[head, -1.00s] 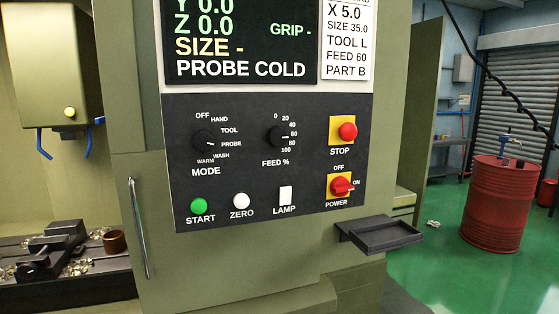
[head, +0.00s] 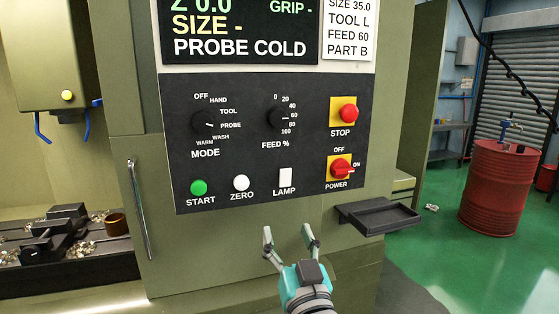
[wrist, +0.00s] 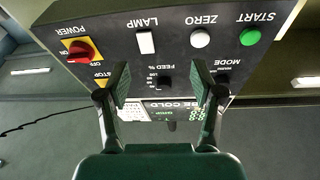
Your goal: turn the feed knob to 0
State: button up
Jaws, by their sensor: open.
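The black round feed knob (head: 277,118) is on the dark control panel (head: 235,177), above the "FEED %" label and left of its scale from 0 to 100. Its white mark points right, around 60 to 80; I cannot tell exactly which. My gripper (head: 288,231) is open and empty, in front of the machine below the panel in the head view. In the upside-down wrist view, the feed knob (wrist: 164,82) shows between the two spread fingers (wrist: 161,75), beyond them; no contact shows.
The mode knob (head: 205,123) sits left of the feed knob. The start (head: 198,187), zero (head: 241,183) and lamp (head: 285,176) controls sit below. The stop button (head: 348,113) and power switch (head: 341,168) are right. A black tray (head: 378,217) juts out at lower right.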

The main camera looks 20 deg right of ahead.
jog(key=m+t+h, duration=0.1)
jog(key=m+h, duration=0.1)
send_near(279, 120)
jog(key=x, duration=0.8)
jog(key=shift+w+r, duration=0.1)
jog(key=shift+w, duration=0.25)
jog(key=c, duration=1.1)
